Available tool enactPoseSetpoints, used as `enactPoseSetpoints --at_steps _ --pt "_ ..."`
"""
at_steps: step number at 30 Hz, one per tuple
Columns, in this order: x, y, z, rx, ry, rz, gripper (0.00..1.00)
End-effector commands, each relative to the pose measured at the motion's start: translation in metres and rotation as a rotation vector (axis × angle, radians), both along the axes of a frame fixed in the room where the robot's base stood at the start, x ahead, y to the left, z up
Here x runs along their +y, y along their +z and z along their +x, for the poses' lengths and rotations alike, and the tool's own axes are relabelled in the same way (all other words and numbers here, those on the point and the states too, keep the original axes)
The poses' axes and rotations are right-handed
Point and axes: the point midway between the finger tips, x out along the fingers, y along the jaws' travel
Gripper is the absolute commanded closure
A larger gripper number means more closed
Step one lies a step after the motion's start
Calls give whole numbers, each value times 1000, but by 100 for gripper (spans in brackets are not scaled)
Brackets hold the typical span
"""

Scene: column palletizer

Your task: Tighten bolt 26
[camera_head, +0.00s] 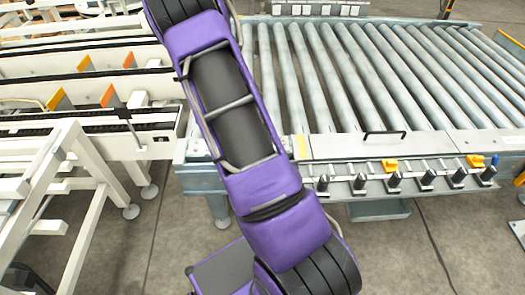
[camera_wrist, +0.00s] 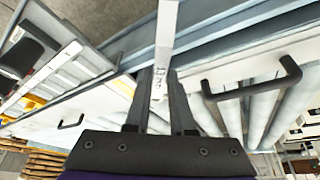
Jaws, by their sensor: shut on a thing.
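My gripper (camera_wrist: 161,78) shows in the wrist view with its two dark fingers closed around a narrow light grey bar (camera_wrist: 165,35). The bar has dark marking on its face, too small to read surely, and may be a wrench handle. It runs up from the fingers to the top edge of the picture, where its far end is cut off. Bolt 26 cannot be made out in either view. In the head view my purple arm crosses the middle, and my gripper is not visible there.
A roller conveyor (camera_head: 350,70) fills the right. Its front rail carries several dark cylindrical parts (camera_head: 393,181) and a black handle (camera_head: 385,134). A black handle (camera_wrist: 252,80) also shows close by in the wrist view. White frames (camera_head: 75,190) stand left; grey floor (camera_head: 400,255) is open in front.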

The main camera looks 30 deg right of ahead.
Motion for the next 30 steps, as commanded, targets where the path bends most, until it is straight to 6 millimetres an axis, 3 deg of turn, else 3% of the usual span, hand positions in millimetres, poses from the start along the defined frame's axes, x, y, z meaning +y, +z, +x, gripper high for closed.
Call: enactPoseSetpoints --at_steps 15,30 --pt "-13 0 -22 1 228 0 100" --pt "-14 0 -23 0 250 0 100"
